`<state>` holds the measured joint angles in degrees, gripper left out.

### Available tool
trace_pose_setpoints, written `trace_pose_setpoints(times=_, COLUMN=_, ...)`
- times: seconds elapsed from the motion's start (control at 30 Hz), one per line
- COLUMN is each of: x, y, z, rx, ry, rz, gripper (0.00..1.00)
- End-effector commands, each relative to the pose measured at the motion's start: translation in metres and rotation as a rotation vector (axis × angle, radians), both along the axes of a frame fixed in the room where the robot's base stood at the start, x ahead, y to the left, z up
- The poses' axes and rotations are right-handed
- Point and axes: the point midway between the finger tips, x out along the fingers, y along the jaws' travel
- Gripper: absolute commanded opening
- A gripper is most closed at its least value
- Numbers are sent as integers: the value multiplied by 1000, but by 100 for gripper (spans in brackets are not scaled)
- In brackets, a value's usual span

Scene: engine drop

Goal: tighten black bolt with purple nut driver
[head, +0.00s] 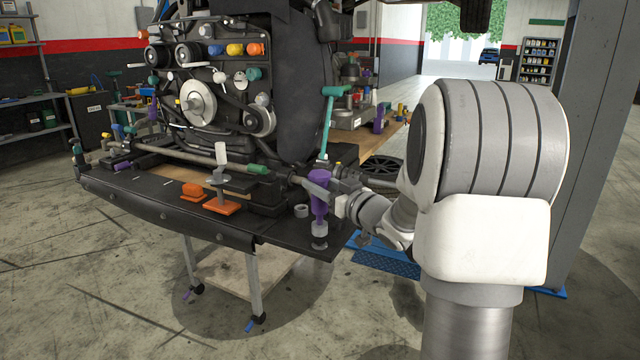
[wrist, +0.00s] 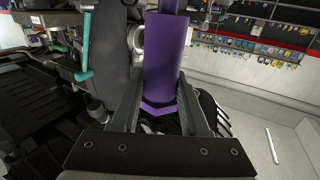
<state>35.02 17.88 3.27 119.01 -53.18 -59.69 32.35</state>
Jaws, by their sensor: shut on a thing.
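The purple nut driver (head: 319,207) is upright at the front right corner of the black work tray. My gripper (head: 318,188) is shut on it. The wrist view shows the purple handle (wrist: 166,55) between my two fingers (wrist: 160,92). Just below the handle in the head view is a grey and dark cylindrical piece (head: 320,229). I cannot tell whether it is the driver's tip or a separate part, or whether they touch. I cannot pick out the black bolt with certainty in either view.
A teal T-handle tool (head: 327,125) stands right behind the driver; it also shows in the wrist view (wrist: 85,45). The engine (head: 215,95) is behind the tray (head: 150,195). A grey ring (head: 301,211) and an orange-based stand (head: 221,206) are to the left.

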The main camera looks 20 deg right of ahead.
Motion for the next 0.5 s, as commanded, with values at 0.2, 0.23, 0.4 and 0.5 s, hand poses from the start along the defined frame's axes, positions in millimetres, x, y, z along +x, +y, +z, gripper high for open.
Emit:
trace_pose_setpoints(times=0.2, x=0, y=0, z=-8, rx=0, ry=-1, rz=0, gripper=0)
trace_pose_setpoints(times=0.23, x=0, y=0, z=-8, rx=0, ry=-1, rz=0, gripper=0)
trace_pose_setpoints(times=0.4, x=0, y=0, z=-14, rx=-1, ry=-1, rz=0, gripper=0)
trace_pose_setpoints(times=0.5, x=0, y=0, z=-17, rx=0, ry=-1, rz=0, gripper=0)
